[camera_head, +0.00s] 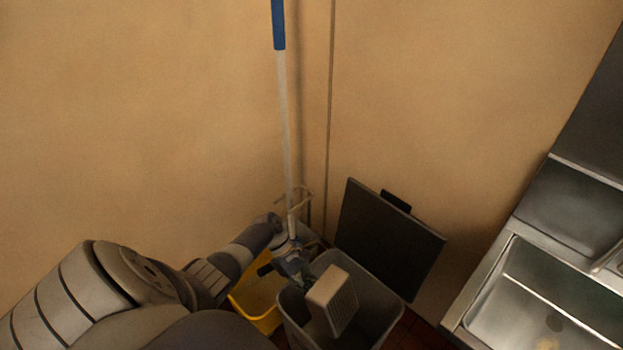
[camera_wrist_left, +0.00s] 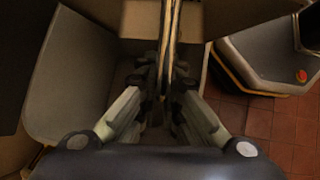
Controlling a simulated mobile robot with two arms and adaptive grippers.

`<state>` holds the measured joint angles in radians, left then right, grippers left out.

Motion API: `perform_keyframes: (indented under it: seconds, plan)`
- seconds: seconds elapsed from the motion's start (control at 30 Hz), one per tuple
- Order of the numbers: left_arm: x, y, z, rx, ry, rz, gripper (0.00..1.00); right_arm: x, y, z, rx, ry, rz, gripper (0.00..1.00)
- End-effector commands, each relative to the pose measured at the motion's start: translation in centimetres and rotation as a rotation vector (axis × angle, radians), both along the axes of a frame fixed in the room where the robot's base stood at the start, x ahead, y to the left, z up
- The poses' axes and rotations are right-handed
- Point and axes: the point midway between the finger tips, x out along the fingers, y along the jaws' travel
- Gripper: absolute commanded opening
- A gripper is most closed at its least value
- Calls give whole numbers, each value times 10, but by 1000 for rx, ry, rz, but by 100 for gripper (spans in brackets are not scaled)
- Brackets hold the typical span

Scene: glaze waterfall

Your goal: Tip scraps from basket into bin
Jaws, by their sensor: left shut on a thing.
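The basket (camera_head: 329,290) is a small pale box with a perforated side. It is tilted over the open mouth of the grey bin (camera_head: 377,292). My left gripper (camera_head: 303,277) is shut on the basket's edge, above the bin's left side. In the left wrist view the fingers (camera_wrist_left: 164,92) close on a thin upright wall of the basket (camera_wrist_left: 170,35), and the grey bin wall (camera_wrist_left: 68,75) is at left. The bin's dark lid (camera_head: 388,237) stands open behind it. No scraps can be made out. My right gripper is not in view.
A yellow bucket (camera_head: 257,297) stands close to the left of the bin. A mop pole (camera_head: 285,120) with a blue top rises behind it near the wall corner. A steel sink (camera_head: 550,295) is at right. Reddish tiled floor (camera_wrist_left: 272,125) shows in the wrist view.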

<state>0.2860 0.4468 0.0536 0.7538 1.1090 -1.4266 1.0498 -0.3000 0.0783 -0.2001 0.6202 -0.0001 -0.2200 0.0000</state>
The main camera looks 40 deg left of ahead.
Motion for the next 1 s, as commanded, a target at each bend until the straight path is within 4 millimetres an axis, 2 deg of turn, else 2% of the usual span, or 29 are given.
perform_keyframes:
  seconds: [0.33, 0.63, 0.9, 1.0]
  plan:
    - [0, 0, 2, -1, 0, 0, 0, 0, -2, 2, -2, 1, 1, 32]
    - [0, 0, 29, -1, -1, 1, 0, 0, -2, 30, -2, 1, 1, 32]
    - [0, -1, 1, -2, 0, 0, 0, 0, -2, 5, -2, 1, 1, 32]
    - [0, -1, -1, -2, 0, 0, 0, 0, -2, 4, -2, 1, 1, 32]
